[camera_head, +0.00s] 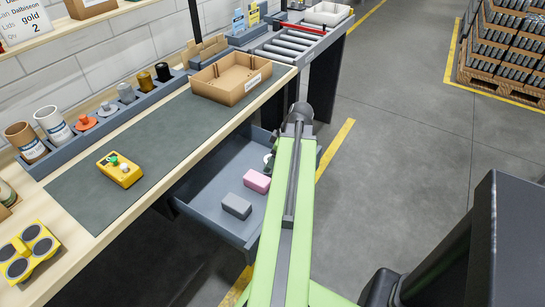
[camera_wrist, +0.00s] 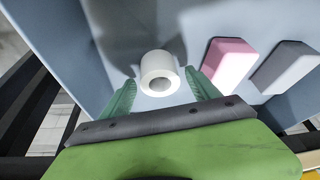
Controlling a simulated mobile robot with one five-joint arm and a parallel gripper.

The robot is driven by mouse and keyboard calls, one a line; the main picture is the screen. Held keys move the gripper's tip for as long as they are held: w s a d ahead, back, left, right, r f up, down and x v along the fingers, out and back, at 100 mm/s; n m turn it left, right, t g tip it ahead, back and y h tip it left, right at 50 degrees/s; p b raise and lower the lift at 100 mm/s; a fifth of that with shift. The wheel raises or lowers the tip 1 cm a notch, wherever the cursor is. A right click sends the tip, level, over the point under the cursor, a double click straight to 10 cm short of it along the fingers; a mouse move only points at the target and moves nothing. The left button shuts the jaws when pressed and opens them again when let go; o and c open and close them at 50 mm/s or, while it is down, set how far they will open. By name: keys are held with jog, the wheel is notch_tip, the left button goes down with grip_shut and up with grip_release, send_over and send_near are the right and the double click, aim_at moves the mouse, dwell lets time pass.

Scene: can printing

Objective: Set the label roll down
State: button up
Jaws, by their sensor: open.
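The white label roll (camera_wrist: 160,66) is in the open grey-blue drawer (camera_head: 213,225), its hollow end facing the wrist camera. My gripper (camera_wrist: 161,79) is open, with one green finger on each side of the roll. A gap shows between the roll and each finger. Whether the roll rests flat on the drawer floor is hard to tell, though its shadow falls beside it. In the head view my arm hides the roll, and only a little of my gripper shows at the drawer's right side.
A pink block (camera_head: 257,181) and a grey block (camera_head: 236,206) lie in the drawer, right of the roll in the wrist view. The workbench mat (camera_head: 105,190) holds a yellow button box (camera_head: 120,169) and a cardboard tray (camera_head: 231,85).

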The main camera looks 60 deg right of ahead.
jog(key=p+v, duration=0.8)
jog(key=v, duration=0.2)
jog(key=shift+r+p, duration=0.35)
jog(key=shift+s, duration=0.1)
